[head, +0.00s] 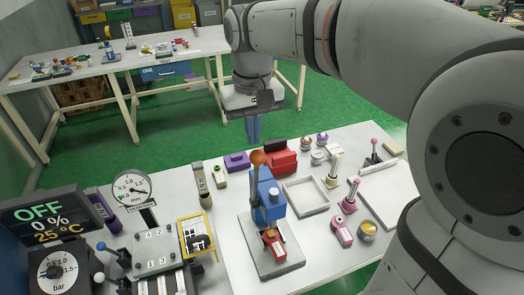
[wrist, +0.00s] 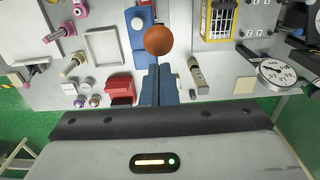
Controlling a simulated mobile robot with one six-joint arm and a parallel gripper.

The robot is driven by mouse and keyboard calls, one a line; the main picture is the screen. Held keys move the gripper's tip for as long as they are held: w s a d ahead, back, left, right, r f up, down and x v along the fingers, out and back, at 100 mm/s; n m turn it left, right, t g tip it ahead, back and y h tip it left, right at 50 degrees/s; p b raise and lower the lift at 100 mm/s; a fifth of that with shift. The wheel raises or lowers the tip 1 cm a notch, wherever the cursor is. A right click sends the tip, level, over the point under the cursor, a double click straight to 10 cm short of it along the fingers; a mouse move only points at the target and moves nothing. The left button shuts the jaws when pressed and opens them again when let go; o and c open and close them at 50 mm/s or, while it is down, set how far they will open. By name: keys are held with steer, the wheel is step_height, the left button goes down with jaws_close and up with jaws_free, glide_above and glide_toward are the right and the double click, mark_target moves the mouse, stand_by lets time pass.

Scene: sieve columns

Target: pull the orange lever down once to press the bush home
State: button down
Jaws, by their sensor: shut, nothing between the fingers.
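The orange lever knob (head: 258,158) stands up at the top of the blue press (head: 268,195) on the near table. In the wrist view the round orange knob (wrist: 159,40) is just beyond my fingertips. My gripper (head: 253,138) is shut and empty, pointing down, above and behind the press in the head view. Its blue fingers (wrist: 157,75) are together in the wrist view; I cannot tell whether they touch the knob. A red piece (head: 273,243) sits at the front of the press base. The bush cannot be made out.
A white tray (head: 306,195) and a red box (head: 281,158) stand right of and behind the press. A yellow cage (head: 197,236) and a dial gauge (head: 133,188) are to the left. Several pink-marked pieces stand at the right. Bare table lies between the press and the cage.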

mark_target(258, 152)
steer(key=shift+f, duration=0.15)
steer(key=shift+f+b, duration=0.6)
steer(key=shift+f, duration=0.1)
steer(key=shift+s, duration=0.1)
steer(key=shift+s+d+f+b, duration=0.1)
steer(key=shift+s+d+b, duration=0.1)
steer(key=shift+s, duration=0.4)
steer(key=shift+s+d+b, duration=0.2)
steer(key=shift+s, duration=0.4)
